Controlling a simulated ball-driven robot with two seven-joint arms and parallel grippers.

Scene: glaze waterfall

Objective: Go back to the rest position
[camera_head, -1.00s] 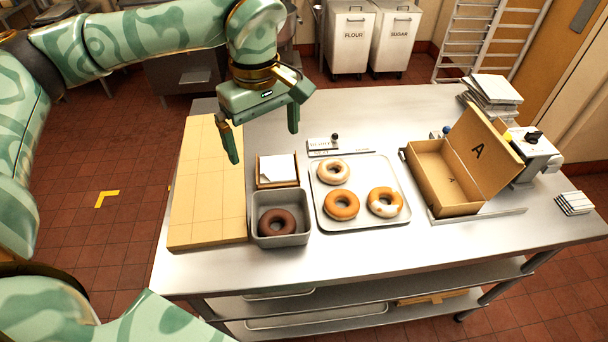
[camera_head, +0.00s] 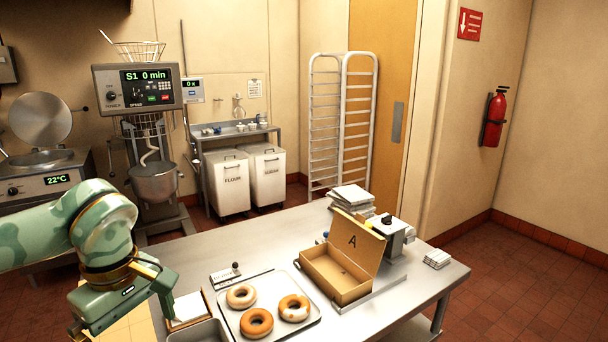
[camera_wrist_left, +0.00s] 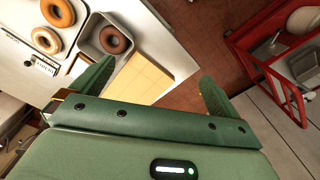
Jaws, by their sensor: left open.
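My left gripper (camera_head: 125,318) is open and empty at the lower left of the head view, over the left side of the table. In the left wrist view its two fingers stand wide apart, with nothing between them (camera_wrist_left: 155,85). Below it lie the pale board (camera_wrist_left: 140,78) and a grey bin (camera_wrist_left: 94,28) holding a dark doughnut (camera_wrist_left: 113,40). The gripper touches none of these. My right gripper is in neither view.
The steel table (camera_head: 405,328) carries a tray (camera_head: 315,323) with three doughnuts, an open box (camera_head: 335,278) marked A, and a device with a black knob (camera_head: 390,238). A mixer (camera_head: 153,180) and white bins (camera_head: 231,183) stand behind. A red frame (camera_wrist_left: 262,70) shows in the wrist view.

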